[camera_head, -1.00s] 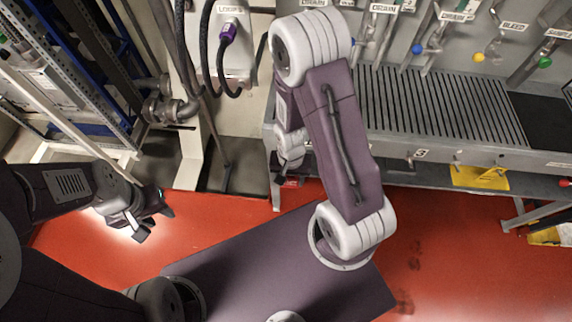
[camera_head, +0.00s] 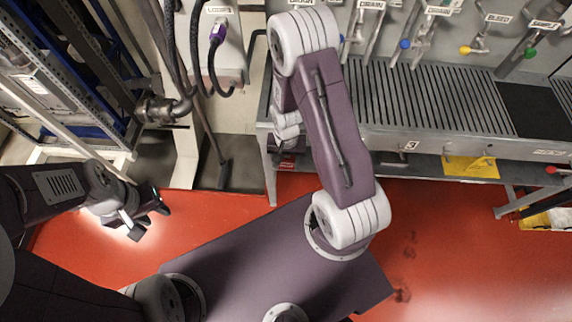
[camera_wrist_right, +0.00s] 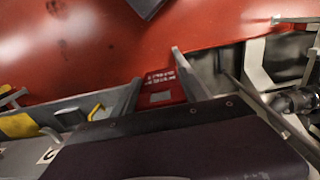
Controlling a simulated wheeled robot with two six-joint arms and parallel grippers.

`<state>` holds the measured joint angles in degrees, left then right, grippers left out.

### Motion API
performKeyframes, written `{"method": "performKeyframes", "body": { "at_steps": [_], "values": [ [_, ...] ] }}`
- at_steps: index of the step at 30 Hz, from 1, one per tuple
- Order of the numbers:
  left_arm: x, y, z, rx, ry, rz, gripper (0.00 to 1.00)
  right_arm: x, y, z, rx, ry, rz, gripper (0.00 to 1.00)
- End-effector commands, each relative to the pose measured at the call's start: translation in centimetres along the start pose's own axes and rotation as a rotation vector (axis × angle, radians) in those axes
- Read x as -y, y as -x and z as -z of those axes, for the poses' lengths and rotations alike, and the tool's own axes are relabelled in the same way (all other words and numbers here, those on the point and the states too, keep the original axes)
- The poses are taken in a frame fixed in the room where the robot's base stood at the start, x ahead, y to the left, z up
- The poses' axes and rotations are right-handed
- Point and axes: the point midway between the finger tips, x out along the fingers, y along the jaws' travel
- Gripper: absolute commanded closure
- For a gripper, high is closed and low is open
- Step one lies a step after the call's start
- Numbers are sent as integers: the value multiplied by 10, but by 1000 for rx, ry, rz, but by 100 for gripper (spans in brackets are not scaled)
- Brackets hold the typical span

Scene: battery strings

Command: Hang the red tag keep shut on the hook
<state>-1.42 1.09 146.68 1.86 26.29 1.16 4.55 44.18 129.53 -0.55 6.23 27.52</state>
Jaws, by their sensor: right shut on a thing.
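The red tag (camera_wrist_right: 160,92), with white upside-down lettering, shows between the two fingers of my right gripper (camera_wrist_right: 160,88) in the right wrist view. That gripper is shut on it. In the head view my right gripper (camera_head: 287,150) is by the bench's left front corner, partly hidden by my arm, and the tag is hard to make out. A metal hook (camera_wrist_right: 50,136) shows to the left of the tag in the right wrist view, beside a small label; the tag is apart from it. My left gripper (camera_head: 148,218) is open and empty over the red floor.
The grey bench (camera_head: 440,140) has a slatted top and a front edge with a yellow tag (camera_head: 470,167) and a red item (camera_head: 552,170). Valves and labels line the wall behind. A blue rack and pipes stand at left.

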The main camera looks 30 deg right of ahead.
Motion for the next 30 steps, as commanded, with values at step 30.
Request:
{"method": "performKeyframes", "body": {
  "at_steps": [30],
  "values": [
    [0, -8, -1, 0, 0, 0, 64, 0, -13, 47, 0, 0, 0, 88]
  ]
}}
